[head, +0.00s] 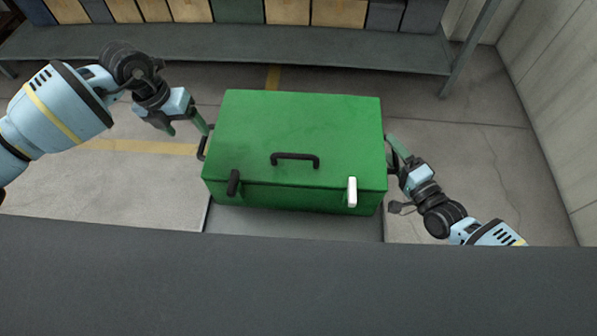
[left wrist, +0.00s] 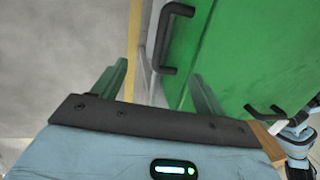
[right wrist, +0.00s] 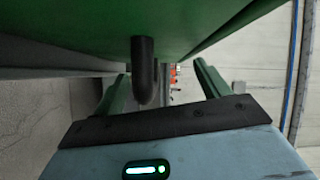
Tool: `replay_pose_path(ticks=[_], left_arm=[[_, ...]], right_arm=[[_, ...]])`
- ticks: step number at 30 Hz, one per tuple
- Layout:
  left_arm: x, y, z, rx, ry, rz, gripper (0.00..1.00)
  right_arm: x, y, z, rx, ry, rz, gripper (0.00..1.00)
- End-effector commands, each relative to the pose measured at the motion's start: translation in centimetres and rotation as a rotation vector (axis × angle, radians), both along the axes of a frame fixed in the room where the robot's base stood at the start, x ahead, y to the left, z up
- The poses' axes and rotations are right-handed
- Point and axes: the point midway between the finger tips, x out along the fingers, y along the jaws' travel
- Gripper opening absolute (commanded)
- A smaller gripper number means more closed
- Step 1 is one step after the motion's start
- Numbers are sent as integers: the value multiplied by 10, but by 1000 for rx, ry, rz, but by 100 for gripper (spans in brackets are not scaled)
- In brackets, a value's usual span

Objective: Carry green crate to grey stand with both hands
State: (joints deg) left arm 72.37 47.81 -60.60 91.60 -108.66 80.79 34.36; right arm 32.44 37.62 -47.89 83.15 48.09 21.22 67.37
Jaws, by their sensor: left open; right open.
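The green crate (head: 295,125) is closed and upright in the middle of the head view. It has a black handle on each short side and one on its lid. My left gripper (head: 189,127) is open beside the left side handle (head: 204,143). In the left wrist view that handle (left wrist: 163,50) appears between the open fingers, beyond their tips. My right gripper (head: 396,155) is open close to the crate's right side. In the right wrist view the right side handle (right wrist: 144,75) appears between the open fingers. A grey surface (head: 290,222) shows under the crate; I cannot tell if it is the stand.
A grey shelf (head: 230,42) with several boxes runs along the back. A wide dark grey surface (head: 300,285) fills the foreground. A pale wall (head: 555,110) stands at the right. Concrete floor (head: 100,190) is clear at both sides of the crate.

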Motion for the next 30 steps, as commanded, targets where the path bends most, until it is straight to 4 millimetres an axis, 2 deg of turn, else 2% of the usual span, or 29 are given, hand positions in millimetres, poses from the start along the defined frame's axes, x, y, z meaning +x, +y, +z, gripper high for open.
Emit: replay_pose_path(ticks=[6, 10, 22, 30], left_arm=[[0, 0, 0, 1, 1, 1, 72], [0, 1, -1, 1, 1, 1, 72], [0, 0, 0, 1, 1, 1, 72], [0, 0, 0, 1, 1, 1, 72]], right_arm=[[-2, -1, -1, -1, 3, 0, 75], [-12, -7, -2, 0, 5, 0, 75], [-79, -43, -1, -2, 6, 5, 75], [-103, -56, 1, 0, 4, 5, 75]])
